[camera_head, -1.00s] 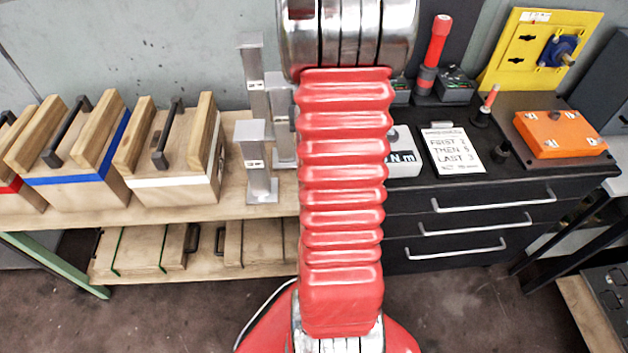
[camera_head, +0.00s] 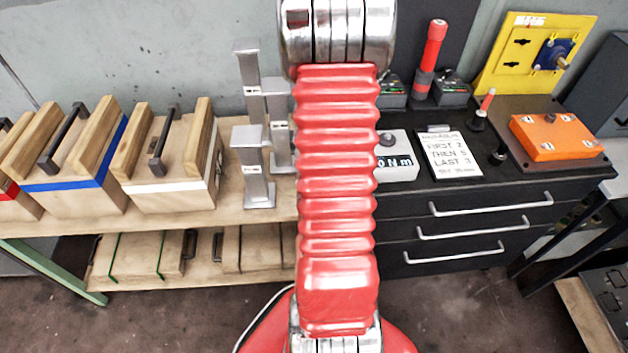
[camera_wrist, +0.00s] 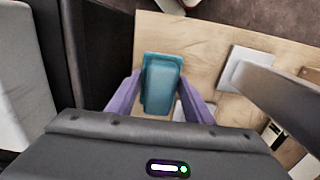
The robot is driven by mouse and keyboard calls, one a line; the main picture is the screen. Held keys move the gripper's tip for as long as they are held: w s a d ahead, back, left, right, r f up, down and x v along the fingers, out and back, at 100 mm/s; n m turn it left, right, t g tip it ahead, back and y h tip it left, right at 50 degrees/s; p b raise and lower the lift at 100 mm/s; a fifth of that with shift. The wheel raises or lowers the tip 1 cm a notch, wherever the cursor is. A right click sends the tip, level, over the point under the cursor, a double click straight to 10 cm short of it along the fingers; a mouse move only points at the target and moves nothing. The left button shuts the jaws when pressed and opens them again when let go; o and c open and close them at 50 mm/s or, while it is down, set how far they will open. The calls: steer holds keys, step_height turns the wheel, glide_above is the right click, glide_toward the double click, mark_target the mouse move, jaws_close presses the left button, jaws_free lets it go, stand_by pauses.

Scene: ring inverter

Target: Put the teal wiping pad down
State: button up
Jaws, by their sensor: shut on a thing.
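The teal wiping pad (camera_wrist: 161,82) shows in the wrist view, between the two purple fingers of my gripper (camera_wrist: 160,100). My gripper is shut on the pad. Below the pad is the pale wooden bench top (camera_wrist: 203,42); I cannot tell whether the pad touches it. In the head view my red arm hides the gripper and the pad.
Grey metal stands (camera_head: 254,165) are on the wooden bench, beside wooden boxes with black handles (camera_head: 168,165). A black drawer cabinet (camera_head: 470,232) with a paper note (camera_head: 449,154), a torque display (camera_head: 397,160) and an orange block (camera_head: 552,137) is at the right.

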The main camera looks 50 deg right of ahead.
steer(key=shift+f, duration=1.85)
steer(key=shift+f, duration=0.1)
steer(key=o, duration=1)
step_height(320, 180, up, 12)
steer(key=shift+r, duration=0.1)
